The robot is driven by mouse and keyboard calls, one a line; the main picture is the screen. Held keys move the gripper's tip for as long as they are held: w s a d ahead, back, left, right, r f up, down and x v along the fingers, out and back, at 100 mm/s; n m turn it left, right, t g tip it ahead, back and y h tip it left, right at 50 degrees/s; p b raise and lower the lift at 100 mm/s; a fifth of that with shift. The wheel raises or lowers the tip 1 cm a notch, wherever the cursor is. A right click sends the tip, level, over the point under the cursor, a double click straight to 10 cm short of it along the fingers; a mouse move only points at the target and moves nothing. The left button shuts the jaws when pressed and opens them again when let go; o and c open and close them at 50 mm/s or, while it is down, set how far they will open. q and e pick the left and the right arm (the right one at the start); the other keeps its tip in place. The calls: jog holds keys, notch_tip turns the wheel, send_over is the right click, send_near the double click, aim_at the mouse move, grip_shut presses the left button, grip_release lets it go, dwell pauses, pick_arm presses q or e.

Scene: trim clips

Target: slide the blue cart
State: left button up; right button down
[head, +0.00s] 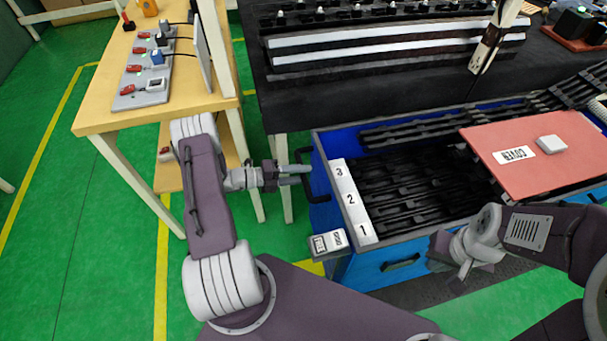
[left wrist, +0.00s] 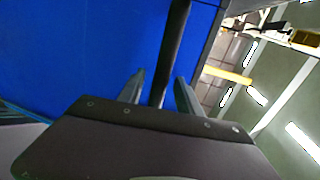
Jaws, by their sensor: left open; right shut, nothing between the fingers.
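The blue cart (head: 365,272) is an open blue bin full of black clips, with labels 1, 2 and 3 along its left rim. A black bar handle (head: 322,187) stands out from its left side. My left gripper (head: 308,174) is at this handle, with its fingers open. In the left wrist view the handle (left wrist: 173,45) runs between the two open fingers (left wrist: 160,80), in front of the blue cart wall (left wrist: 70,55). I cannot tell whether a finger touches it. My right gripper (head: 464,268) is shut and empty at the cart's front side, partly hidden by its own wrist.
A red cover (head: 490,138) with a white knob lies over the cart's right part. A black-topped bench (head: 330,95) stands close behind the cart. A wooden table (head: 110,115) with a switch panel (head: 150,75) stands at the left. Green floor is free at far left.

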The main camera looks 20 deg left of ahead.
pick_arm(q)
jog(key=shift+w+d+f, duration=0.15)
jog(key=shift+w+d, duration=0.15)
jog(key=shift+d, duration=0.05)
grip_shut()
dwell(1.2)
